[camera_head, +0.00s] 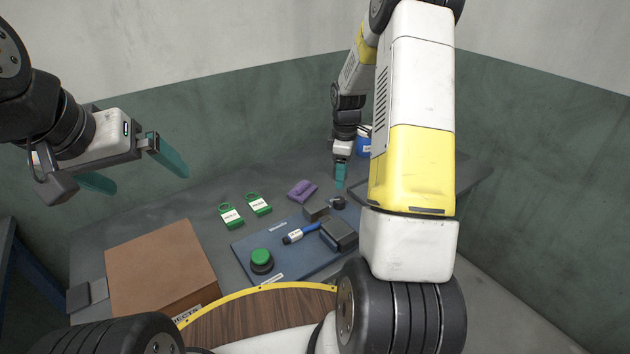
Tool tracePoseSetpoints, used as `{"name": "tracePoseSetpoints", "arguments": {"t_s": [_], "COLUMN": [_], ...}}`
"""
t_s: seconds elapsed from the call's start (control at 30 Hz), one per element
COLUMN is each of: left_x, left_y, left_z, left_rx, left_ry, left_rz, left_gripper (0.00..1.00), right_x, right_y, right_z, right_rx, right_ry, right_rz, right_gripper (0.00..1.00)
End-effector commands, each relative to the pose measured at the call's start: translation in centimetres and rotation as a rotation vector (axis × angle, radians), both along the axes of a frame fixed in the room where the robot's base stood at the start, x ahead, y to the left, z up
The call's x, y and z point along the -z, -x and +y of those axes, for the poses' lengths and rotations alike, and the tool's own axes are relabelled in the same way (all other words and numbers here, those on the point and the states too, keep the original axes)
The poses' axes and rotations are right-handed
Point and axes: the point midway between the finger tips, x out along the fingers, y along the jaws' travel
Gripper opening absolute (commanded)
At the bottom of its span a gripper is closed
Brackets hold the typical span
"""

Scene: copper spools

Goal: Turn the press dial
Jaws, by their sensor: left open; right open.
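A blue press board (262,240) lies on the grey table. On it are a green push button (261,257) on a black base, a blue-handled tool with a white label (301,232), a dark block (339,235) and a smaller dark block (316,211). A small round black part (338,202), which looks like the dial, sits at the board's far right. My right gripper (341,178) points down just above that part; contact cannot be told. It is open, its fingers overlapping in this view. My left gripper (135,170) is open and empty, raised at the left.
Two green tags (231,216) (259,204) and a folded purple cloth (301,190) lie behind the board. A brown box (161,270) stands at the left. A blue container (363,140) is partly hidden by my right arm. The table's back left is clear.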

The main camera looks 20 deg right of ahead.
Motion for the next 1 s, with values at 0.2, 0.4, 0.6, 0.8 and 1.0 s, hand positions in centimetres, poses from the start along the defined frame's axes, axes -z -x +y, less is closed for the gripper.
{"name": "tracePoseSetpoints", "arguments": {"t_s": [0.2, 0.4, 0.6, 0.8, 1.0], "left_x": [0.0, 0.0, 0.0, 0.0, 0.0], "left_y": [0.0, 0.0, 0.0, 0.0, 0.0], "left_z": [0.0, 0.0, 0.0, 0.0, 0.0], "left_rx": [0.0, 0.0, 0.0, 0.0, 0.0], "left_ry": [0.0, 0.0, 0.0, 0.0, 0.0], "left_rz": [0.0, 0.0, 0.0, 0.0, 0.0], "left_gripper": [1.0, 1.0, 1.0, 1.0, 1.0], "right_x": [3.1, 5.9, 8.9, 10.2, 10.2], "right_y": [-0.3, -0.3, -0.3, -0.4, -0.4], "right_z": [-0.7, -0.7, -0.7, -0.7, -0.7], "right_rx": [-0.052, -0.052, -0.051, -0.051, -0.05], "right_ry": [0.001, 0.001, 0.001, 0.002, 0.001], "right_rz": [0.028, 0.028, 0.026, 0.024, 0.023], "right_gripper": [0.58, 0.58, 0.58, 0.58, 0.58]}}
